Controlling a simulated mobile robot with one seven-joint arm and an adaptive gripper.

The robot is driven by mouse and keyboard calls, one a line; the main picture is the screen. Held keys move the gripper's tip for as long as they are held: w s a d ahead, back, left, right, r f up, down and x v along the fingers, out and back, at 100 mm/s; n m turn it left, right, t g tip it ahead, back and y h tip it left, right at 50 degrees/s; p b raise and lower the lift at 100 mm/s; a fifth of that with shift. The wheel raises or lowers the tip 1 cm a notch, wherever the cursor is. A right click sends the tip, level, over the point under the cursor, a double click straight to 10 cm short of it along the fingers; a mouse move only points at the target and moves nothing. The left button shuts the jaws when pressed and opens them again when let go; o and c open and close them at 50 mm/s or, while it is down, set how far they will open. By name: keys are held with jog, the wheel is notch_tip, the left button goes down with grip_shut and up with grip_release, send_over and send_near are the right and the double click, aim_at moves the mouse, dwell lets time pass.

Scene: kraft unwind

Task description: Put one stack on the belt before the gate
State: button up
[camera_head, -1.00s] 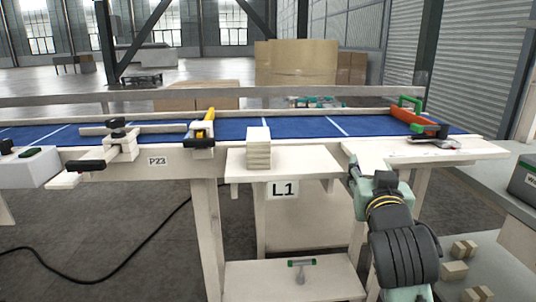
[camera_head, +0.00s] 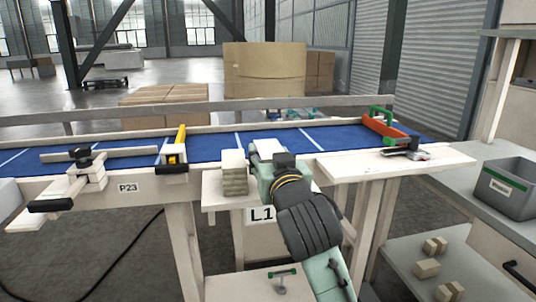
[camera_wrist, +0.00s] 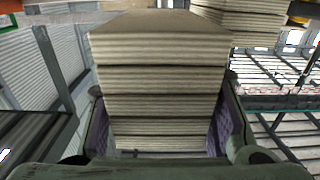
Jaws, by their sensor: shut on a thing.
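My gripper (camera_head: 272,160) is shut on a pale layered stack (camera_wrist: 160,85), with a jaw on each side of it in the wrist view. In the head view, the top of this held stack shows just beyond my gripper, near the belt's front edge; its underside is hidden. A second stack (camera_head: 234,174) stands upright on the L1 shelf (camera_head: 290,190), left of my gripper. The blue belt (camera_head: 265,140) runs behind both. A red bar with a green handle (camera_head: 385,122) crosses the belt at right; I cannot tell whether it is the gate.
A yellow-handled black fixture (camera_head: 174,152) sits at the belt's front edge, left of the stacks. A small tool (camera_head: 405,153) lies on the right-hand table (camera_head: 340,168). A grey bin (camera_head: 508,187) and several small blocks (camera_head: 428,268) are further right.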

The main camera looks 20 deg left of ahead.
aim_at(270, 146)
jog(key=x, duration=0.2)
jog(key=p+x, duration=0.1)
jog(key=x, duration=0.1)
jog(key=d+x, duration=0.1)
jog(key=x, duration=0.2)
jog(key=shift+w+f+p, duration=0.3)
jog(key=shift+w, duration=0.2)
jog(key=shift+f+p, duration=0.4)
jog(key=shift+f, duration=1.35)
jog(key=shift+f, duration=0.15)
jog(key=o, duration=1)
jog(key=shift+c, duration=0.2)
